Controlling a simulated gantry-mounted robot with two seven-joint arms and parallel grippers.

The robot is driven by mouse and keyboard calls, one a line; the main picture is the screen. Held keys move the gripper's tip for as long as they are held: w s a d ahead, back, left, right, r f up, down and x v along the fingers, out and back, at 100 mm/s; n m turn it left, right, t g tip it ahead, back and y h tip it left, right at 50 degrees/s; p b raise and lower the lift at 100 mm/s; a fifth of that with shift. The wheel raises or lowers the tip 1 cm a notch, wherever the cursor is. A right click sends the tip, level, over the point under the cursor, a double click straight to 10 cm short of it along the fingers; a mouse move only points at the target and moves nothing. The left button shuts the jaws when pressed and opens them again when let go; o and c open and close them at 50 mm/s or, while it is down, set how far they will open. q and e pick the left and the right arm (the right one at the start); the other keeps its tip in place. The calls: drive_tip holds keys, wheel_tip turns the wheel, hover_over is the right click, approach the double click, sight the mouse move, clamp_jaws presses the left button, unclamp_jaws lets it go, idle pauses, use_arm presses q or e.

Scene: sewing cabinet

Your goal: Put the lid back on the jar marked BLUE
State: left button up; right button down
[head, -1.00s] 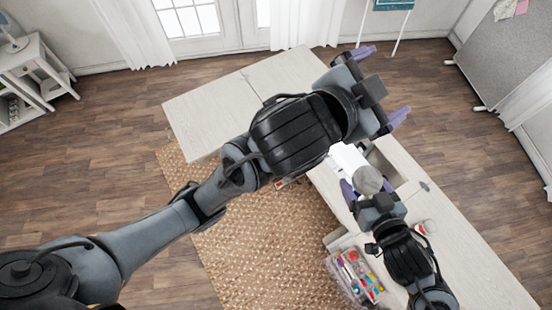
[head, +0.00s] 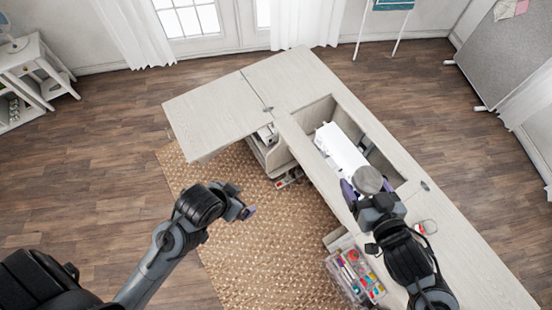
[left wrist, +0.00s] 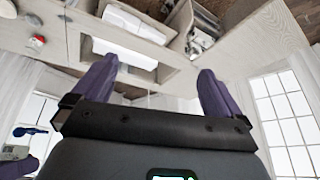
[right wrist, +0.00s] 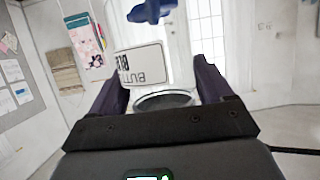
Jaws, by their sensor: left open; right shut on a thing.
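My right gripper (head: 366,188) is shut on a clear jar (head: 369,177), held near the front edge of the machine opening. From above the jar's top shows as a round grey disc; I cannot tell whether it is a lid or the open mouth. In the right wrist view the jar's white label (right wrist: 142,70) is upside down and reads BUT and BLUE, with blue contents (right wrist: 152,12) beyond it. My left gripper (head: 246,211) is open and empty over the rug. A pale round disc (left wrist: 7,8) lies at the left wrist view's corner; whether it is the lid is unclear.
The white sewing machine (head: 342,150) sits in the cabinet opening. A small red and white object (head: 426,227) lies on the tabletop (head: 470,265) to the right of my right arm. A clear organizer of coloured supplies (head: 355,277) stands at the front. The left table leaf (head: 215,115) is bare.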

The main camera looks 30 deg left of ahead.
use_arm(q)
drive_tip(key=shift+g, duration=0.6)
drive_tip(key=s+f, duration=0.1)
drive_tip(key=s, duration=0.1)
drive_tip(key=s+f, duration=0.2)
drive_tip(key=shift+s, duration=0.1)
use_arm(e)
drive_tip(key=shift+r, duration=0.1)
